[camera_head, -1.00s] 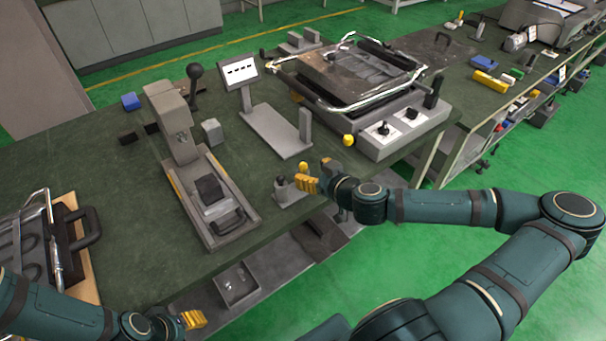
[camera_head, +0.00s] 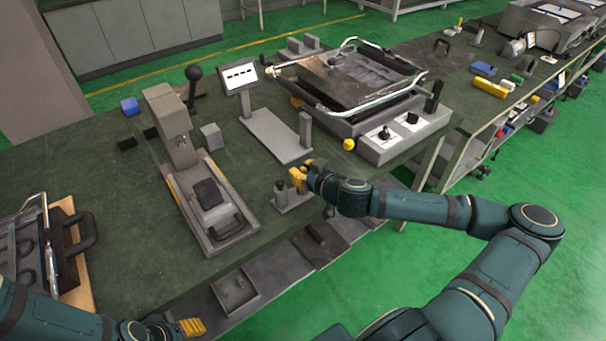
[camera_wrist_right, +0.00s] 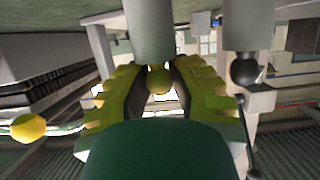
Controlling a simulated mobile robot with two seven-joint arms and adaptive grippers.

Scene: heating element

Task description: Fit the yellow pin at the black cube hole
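The yellow pin shows in the right wrist view as a yellow ball knob (camera_wrist_right: 161,80) at the end of a thick grey cylinder. My right gripper (camera_wrist_right: 158,88) has its yellow fingers on both sides of this knob; whether the pads press on it is unclear. In the head view my right gripper (camera_head: 303,174) is over a small grey base at the table's front edge and hides the knob. Small black blocks (camera_head: 127,142) lie at the back left; no hole is visible in them. My left gripper (camera_head: 192,327) is low at the bottom edge, away from these things.
A dark-knobbed post (camera_head: 280,187) stands close beside my right gripper; its black ball (camera_wrist_right: 244,70) shows in the wrist view. A grey press (camera_head: 210,205) stands to the left, a display stand (camera_head: 277,136) behind. A heating unit (camera_head: 400,140) with a yellow ball (camera_head: 348,144) is at the right.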

